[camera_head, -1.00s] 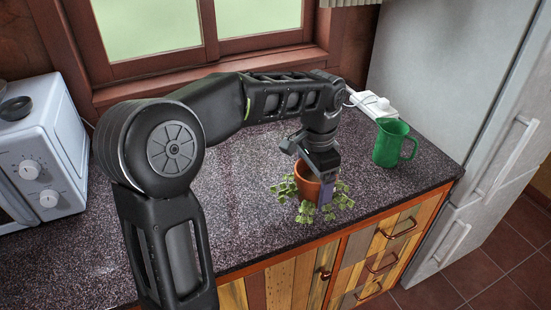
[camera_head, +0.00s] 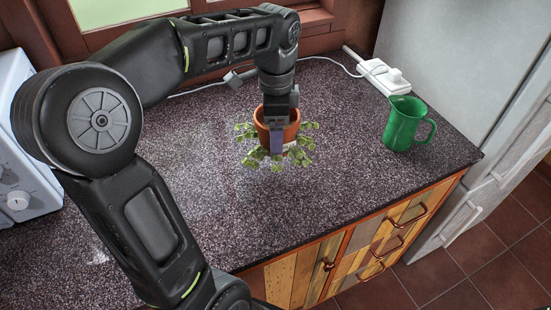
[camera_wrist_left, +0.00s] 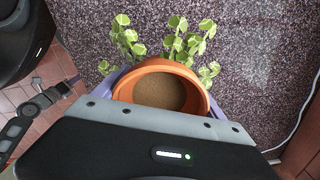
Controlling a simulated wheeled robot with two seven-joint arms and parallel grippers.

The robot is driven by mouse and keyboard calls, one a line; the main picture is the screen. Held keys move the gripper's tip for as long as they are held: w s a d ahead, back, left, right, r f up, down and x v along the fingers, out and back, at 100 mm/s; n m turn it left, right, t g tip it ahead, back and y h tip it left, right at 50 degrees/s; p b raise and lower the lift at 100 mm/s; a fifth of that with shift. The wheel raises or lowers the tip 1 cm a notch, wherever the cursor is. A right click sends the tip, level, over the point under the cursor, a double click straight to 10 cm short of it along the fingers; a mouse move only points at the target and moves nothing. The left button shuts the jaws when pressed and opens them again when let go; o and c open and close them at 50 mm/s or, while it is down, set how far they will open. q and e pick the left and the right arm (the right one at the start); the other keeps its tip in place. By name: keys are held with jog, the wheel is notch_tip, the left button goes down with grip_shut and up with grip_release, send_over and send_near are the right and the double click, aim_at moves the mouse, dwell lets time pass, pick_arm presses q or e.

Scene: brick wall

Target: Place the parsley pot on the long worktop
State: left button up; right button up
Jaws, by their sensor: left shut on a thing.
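The parsley pot (camera_head: 288,131) is a terracotta pot with green leaves spreading around it, in the middle of the head view. It is over the long worktop (camera_head: 350,190), a dark speckled counter; I cannot tell whether its base touches the surface. My left gripper (camera_head: 277,138) reaches down from above and is shut on the pot, with a purple finger against its near side. In the left wrist view the pot's orange rim and brown soil (camera_wrist_left: 160,92) sit between the purple fingers. The right gripper is probably not in the head view.
A green jug (camera_head: 405,124) stands to the right of the pot. A white power strip (camera_head: 386,77) with a cable lies behind the jug. A white microwave (camera_head: 22,165) stands at the left. A fridge (camera_head: 440,60) bounds the right side. The worktop in front of the pot is clear.

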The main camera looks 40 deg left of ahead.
pick_arm(q)
jog(key=shift+f, duration=1.85)
jog(key=shift+f, duration=1.9)
jog(key=shift+f, duration=0.2)
jog(key=o, duration=2)
jog(key=shift+r, duration=0.1)
jog(key=shift+r, duration=3.85)
